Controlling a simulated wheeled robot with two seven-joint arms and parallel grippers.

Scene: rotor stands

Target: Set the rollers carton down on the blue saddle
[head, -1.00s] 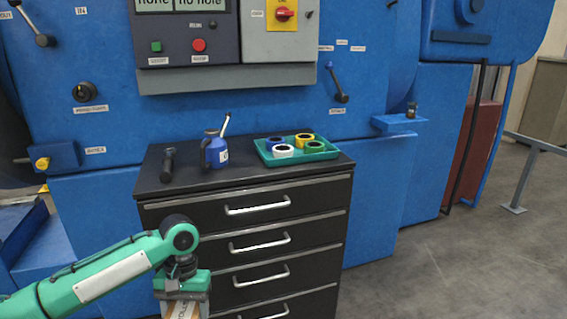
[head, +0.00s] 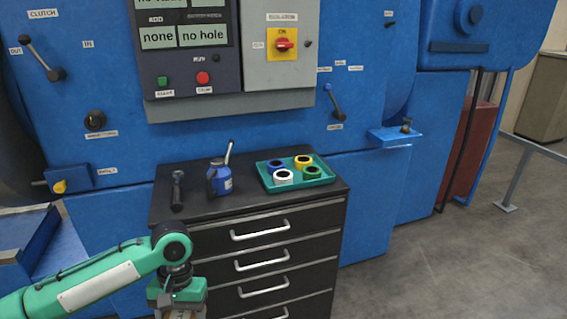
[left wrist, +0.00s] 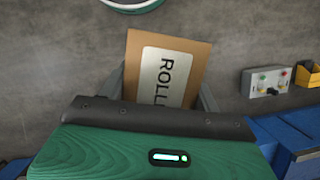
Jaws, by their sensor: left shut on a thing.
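My left gripper (head: 178,300) hangs at the bottom edge of the head view, pointing down. It is shut on the rollers carton (head: 182,315), of which only a brown strip shows there. In the left wrist view the carton (left wrist: 183,58) is brown with a white label whose visible letters read "ROLL". It stands between the grey fingers of the left gripper (left wrist: 165,88), above the grey floor. A blue trough-like piece (head: 28,238) at the left edge of the head view may be the blue saddle; I cannot tell. My right gripper is out of view.
A black drawer cabinet (head: 260,212) stands right of my left gripper. On it are a dark tool (head: 178,190), a blue oil can (head: 220,180) and a teal tray (head: 322,181) with several coloured rings. The blue machine (head: 250,130) rises behind. Floor at right is open.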

